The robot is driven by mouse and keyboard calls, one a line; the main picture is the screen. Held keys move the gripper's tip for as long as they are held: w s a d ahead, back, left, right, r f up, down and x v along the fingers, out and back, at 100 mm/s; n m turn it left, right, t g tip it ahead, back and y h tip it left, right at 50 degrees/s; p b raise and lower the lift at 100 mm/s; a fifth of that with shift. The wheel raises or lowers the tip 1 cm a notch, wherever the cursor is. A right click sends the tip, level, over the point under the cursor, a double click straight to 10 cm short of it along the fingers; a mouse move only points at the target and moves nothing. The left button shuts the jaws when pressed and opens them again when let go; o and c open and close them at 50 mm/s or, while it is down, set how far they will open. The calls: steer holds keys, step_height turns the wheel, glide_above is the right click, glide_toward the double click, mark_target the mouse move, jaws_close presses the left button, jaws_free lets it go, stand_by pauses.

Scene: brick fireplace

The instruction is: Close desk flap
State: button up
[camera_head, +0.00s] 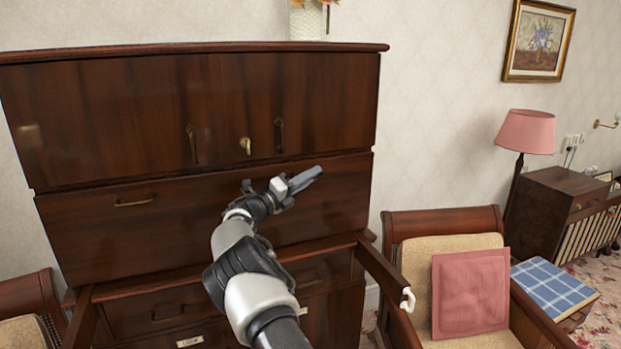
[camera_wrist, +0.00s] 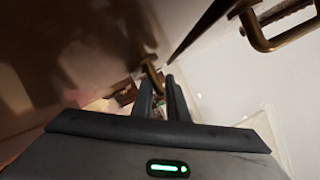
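A large dark wooden desk cabinet (camera_head: 318,90) fills the left and middle of the head view. Its wide desk flap (camera_head: 100,240) stands upright or nearly so below the upper doors, with a brass handle (camera_head: 135,201) at its upper left. Whether a gap remains along its top edge, I cannot tell. My gripper (camera_head: 306,178) is in front of the flap's right part, fingers pointing right and slightly up. Contact with the flap is unclear. A brass handle (camera_wrist: 275,40) shows at upper right there.
Two wooden rails jut forward below the flap; the right rail (camera_head: 380,272) has a white hook-like end. A chair (camera_head: 415,265) with a pink cushion (camera_head: 470,292) stands close on the right. Another chair (camera_head: 28,295) is at lower left. A pink lamp (camera_head: 527,132) stands farther right.

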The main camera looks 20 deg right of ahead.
steer(key=shift+o, duration=1.1)
steer(key=shift+d+r, duration=0.3)
steer(key=shift+d, duration=0.05)
steer(key=shift+s+f, duration=0.1)
steer(key=shift+f, duration=0.1)
steer(key=shift+s+a+f, duration=0.1)
steer(key=shift+a+f, duration=0.4)
steer(key=r+b+v, duration=0.1)
steer(key=b+v, duration=0.1)
steer(key=v, duration=1.4)
steer(key=shift+a, duration=0.45)
steer(key=shift+f, duration=0.15)
